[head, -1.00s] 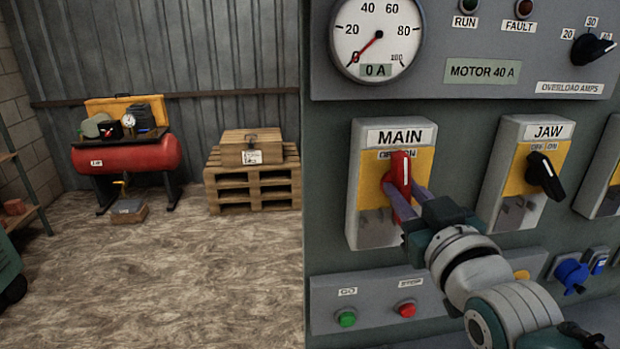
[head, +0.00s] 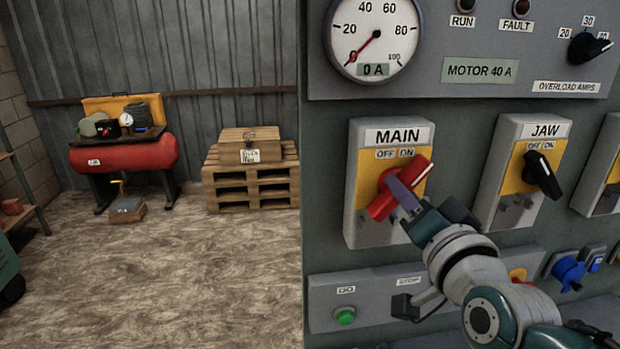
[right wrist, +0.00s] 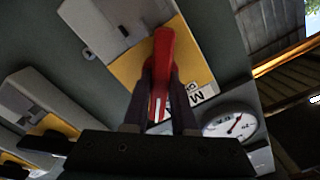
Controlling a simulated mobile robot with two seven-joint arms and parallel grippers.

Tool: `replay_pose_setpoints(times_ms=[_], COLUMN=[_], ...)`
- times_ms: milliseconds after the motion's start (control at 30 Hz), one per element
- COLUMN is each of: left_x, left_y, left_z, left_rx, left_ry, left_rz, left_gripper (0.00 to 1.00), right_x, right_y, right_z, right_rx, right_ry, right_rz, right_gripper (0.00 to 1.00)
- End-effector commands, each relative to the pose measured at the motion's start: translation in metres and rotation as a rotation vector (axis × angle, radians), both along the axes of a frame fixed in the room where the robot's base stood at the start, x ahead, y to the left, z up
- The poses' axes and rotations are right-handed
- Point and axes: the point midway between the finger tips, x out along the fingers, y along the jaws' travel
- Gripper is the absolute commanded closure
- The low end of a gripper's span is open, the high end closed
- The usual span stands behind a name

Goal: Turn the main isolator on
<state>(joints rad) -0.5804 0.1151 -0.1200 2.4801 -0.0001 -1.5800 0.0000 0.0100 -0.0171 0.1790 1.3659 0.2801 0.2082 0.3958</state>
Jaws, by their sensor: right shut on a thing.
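The main isolator (head: 362,215) is a grey box with a yellow plate, labelled MAIN, with OFF and ON marks. Its red handle (head: 418,174) is turned clockwise, its upper end pointing up and right toward the ON side. My right gripper (head: 398,190) is shut on the red handle, its fingers across the handle's middle. In the right wrist view the red handle (right wrist: 164,62) sits between both dark fingers (right wrist: 160,92), and part of the MAIN label shows beyond. My left gripper is not in view.
The JAW switch (head: 541,175) with a black handle is to the right. The ammeter (head: 374,38) above reads 0 A. Open floor (head: 180,280) lies to the left.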

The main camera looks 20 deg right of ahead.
Motion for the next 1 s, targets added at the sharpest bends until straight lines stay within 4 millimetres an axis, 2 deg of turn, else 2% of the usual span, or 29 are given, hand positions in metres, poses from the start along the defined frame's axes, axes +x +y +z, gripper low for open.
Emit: replay_pose_setpoints(times_ms=[300, 800, 833, 1000], left_x=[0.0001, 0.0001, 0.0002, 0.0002], left_y=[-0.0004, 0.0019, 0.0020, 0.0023], left_z=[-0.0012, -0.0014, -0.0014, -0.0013], left_rx=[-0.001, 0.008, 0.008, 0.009], left_ry=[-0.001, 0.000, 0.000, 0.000], left_rz=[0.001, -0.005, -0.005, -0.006], left_gripper=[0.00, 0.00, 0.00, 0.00], right_x=[-0.0005, -0.0005, -0.0005, -0.0004], right_y=[-0.0003, -0.0005, -0.0005, -0.0004], right_z=[-0.0034, -0.0036, -0.0036, -0.0024], right_rx=[0.097, 0.114, 0.113, 0.111], right_ry=[-0.014, -0.017, -0.017, -0.020], right_rz=[0.001, 0.000, 0.000, 0.000], right_gripper=[1.00, 1.00, 0.72, 0.53])
